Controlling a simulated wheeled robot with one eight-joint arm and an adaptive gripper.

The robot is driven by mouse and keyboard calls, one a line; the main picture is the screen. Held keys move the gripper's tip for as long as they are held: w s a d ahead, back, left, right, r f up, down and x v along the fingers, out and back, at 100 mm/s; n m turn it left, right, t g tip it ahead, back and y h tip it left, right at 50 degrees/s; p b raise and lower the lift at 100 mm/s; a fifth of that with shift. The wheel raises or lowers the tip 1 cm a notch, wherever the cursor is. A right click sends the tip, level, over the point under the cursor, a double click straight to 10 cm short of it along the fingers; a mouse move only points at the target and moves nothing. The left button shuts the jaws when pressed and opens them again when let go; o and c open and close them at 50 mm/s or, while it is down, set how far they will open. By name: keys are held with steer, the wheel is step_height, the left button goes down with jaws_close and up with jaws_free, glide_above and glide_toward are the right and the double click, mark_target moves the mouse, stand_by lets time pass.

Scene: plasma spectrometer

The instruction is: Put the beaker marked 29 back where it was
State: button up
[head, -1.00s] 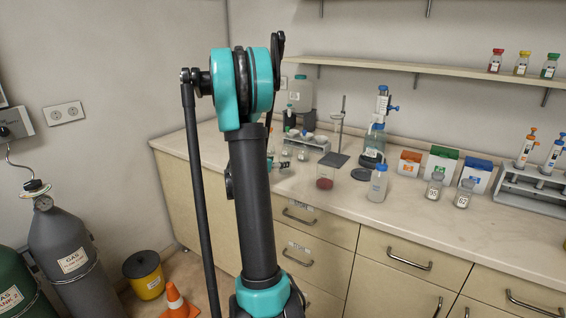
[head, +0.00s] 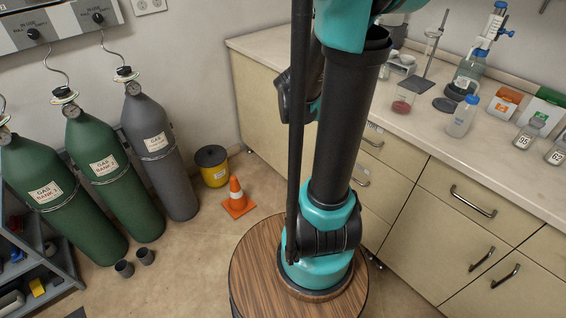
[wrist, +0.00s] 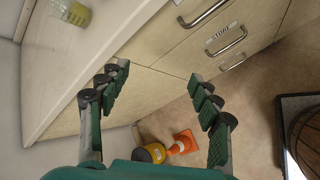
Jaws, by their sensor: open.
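No number 29 can be read in any view. A small glass beaker with red contents (head: 403,103) stands on the counter (head: 425,125) in the head view; no number shows on it. Two small jars marked 95 (head: 524,138) and 62 (head: 556,156) stand at the right. In the wrist view, a glass vessel with yellowish contents (wrist: 71,11) is cut off by the top edge, its marking unreadable. My gripper (wrist: 160,84) is open and empty in the wrist view, with drawer fronts and floor behind its fingers. My gripper is not clearly visible in the head view.
An orange cone (head: 236,198), a yellow bin (head: 212,166) and gas cylinders (head: 160,150) stand on the floor at left. Two small dark cups (head: 135,263) are near them. A blue-capped bottle (head: 462,117) stands on the counter. Drawers (head: 473,201) below are closed.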

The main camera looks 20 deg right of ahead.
steer(key=s+a+f+m+y, duration=0.4)
steer(key=s+a+m, duration=0.2)
steer(key=a, duration=0.4)
steer(key=s+a+f+m+y, duration=0.4)
steer(key=s+a+m, duration=0.2)
steer(key=s+a, duration=0.3)
steer(key=shift+a+g, duration=0.4)
steer(key=shift+a, duration=0.25)
